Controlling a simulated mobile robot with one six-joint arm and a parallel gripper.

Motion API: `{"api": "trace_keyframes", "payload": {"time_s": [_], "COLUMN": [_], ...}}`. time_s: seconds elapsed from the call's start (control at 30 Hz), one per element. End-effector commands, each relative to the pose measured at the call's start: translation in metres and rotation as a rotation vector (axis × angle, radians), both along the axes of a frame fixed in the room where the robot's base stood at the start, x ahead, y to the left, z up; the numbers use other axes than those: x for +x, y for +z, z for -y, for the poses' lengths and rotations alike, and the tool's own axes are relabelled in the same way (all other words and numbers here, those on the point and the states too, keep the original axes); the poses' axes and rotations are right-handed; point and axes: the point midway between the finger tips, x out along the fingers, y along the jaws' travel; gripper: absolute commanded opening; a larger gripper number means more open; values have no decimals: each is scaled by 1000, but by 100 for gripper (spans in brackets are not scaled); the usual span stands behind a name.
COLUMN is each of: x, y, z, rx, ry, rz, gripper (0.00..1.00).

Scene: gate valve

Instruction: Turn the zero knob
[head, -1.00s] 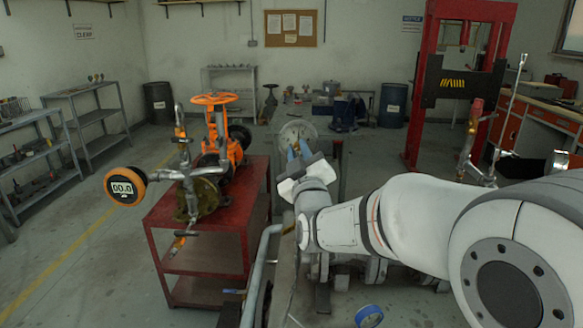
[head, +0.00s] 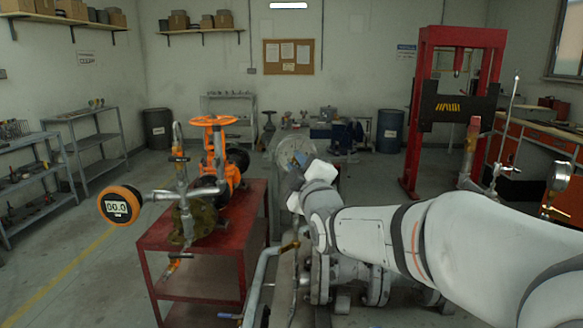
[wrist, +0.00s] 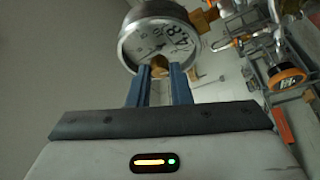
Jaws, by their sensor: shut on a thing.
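A round dial gauge (wrist: 160,40) with a pale face and metal rim fills the top of the wrist view. It also shows in the head view (head: 297,148), partly covered by my gripper. A small brass-coloured knob, seemingly the zero knob (wrist: 160,69), sits at the lower part of the dial. My gripper (wrist: 161,75) has its two blue fingers on either side of the knob and is shut on it. In the head view my gripper (head: 299,162) is at the front of the dial, and the knob is hidden there.
A red table (head: 205,245) carries an orange handwheel valve (head: 214,130) and a digital gauge reading 00.0 (head: 119,205) to the left. Grey pipes (head: 262,265) run below my arm. A red press frame (head: 420,120) and upright pipework (head: 470,150) stand at the right.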

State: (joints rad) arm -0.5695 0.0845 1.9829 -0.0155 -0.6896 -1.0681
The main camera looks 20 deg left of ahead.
Motion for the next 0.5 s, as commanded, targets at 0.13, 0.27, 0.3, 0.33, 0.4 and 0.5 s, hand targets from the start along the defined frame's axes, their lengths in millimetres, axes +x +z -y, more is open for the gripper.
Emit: {"api": "trace_keyframes", "payload": {"time_s": [0.13,0.27,0.3,0.33,0.4,0.5], "x": [0,0,0,0,0,0], "y": [-4,-4,-4,-4,-3,-2], "z": [0,-1,-1,-1,-1,-1], "rx": [-4,-4,-4,-3,-3,-2], "ry": [0,1,1,1,1,1], "rz": [-8,-8,-8,-7,-6,-4], "gripper": [0,20,23,26,31,39]}}
